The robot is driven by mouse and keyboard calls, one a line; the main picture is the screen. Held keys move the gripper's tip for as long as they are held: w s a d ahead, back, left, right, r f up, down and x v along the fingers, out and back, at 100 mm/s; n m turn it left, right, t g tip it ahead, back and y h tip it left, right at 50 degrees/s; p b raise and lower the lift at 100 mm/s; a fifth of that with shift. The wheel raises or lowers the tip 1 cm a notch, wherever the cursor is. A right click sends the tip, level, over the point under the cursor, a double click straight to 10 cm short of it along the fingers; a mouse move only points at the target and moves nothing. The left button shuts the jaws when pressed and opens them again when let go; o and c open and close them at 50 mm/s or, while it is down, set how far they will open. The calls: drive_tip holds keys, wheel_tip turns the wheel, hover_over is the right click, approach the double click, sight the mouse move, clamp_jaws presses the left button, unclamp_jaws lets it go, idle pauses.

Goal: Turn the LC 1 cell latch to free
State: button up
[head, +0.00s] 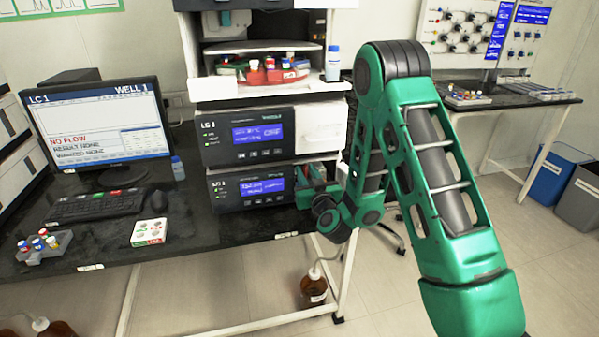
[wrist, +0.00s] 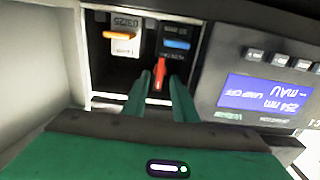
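The lower LC 1 unit (head: 262,188) has a lit blue display, and an open bay is at its right end. My gripper (head: 318,190) is at that bay, partly hidden by my own wrist. In the wrist view, the red latch (wrist: 159,76) stands between the two green fingertips of my gripper (wrist: 161,84). The fingers are close on either side of it; whether they touch it is unclear. Behind it in the bay (wrist: 100,60) are a white cell with an orange bar (wrist: 118,36) and a dark one with a blue bar (wrist: 176,44).
The upper LC 1 unit (head: 258,134) sits directly above. A monitor (head: 98,122) reads LC 1, WELL 1, NO FLOW. A keyboard (head: 95,205), a vial rack (head: 45,246) and a small white box (head: 149,232) are on the black bench (head: 215,225). Open floor lies to the right.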

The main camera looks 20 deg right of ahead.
drive_tip(key=shift+w, duration=0.3)
clamp_jaws()
